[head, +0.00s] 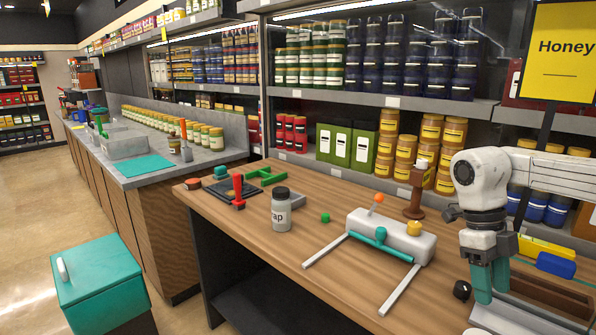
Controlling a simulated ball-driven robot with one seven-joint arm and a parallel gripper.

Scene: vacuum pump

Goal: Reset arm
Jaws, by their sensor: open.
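My gripper (491,285) hangs from my white and grey arm at the right of the head view. Its teal fingers point down over the right end of the wooden table (310,262). The fingers look apart and I see nothing held between them. A white pump-like block (391,234) with a teal bar, an orange knob and a yellow knob lies on the table left of my gripper. Two pale rods reach from it toward the table's front edge. My gripper is apart from this block.
Yellow and blue blocks (556,265) lie behind my gripper. Stocked shelves (382,100) stand behind. A teal-lidded bin (98,270) stands left.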

